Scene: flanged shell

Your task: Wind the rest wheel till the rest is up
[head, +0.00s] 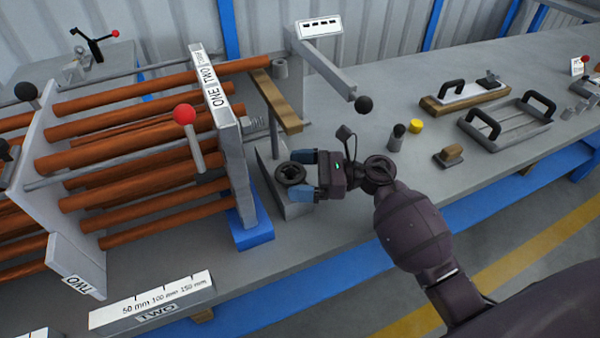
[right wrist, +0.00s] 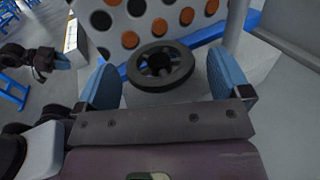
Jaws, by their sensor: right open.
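The rest wheel, a dark handwheel (head: 289,174), lies on a sloping grey block (head: 292,209) beside the upright end plate (head: 231,150). My right gripper (head: 301,176) is open, with its blue fingers on either side of the wheel. In the right wrist view the wheel (right wrist: 137,70) sits between the spread fingers of the right gripper (right wrist: 166,84), with visible gaps on both sides. A bar with a wooden top (head: 276,101) stands behind the wheel; I cannot tell its height. What appears to be my left gripper (right wrist: 45,62) shows at the left of the wrist view; its opening is unclear.
Several copper-coloured tubes (head: 140,198) run through the end plate. A red-knobbed lever (head: 185,115) and a black-knobbed arm (head: 364,104) stand near. A scale (head: 152,300) is in front.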

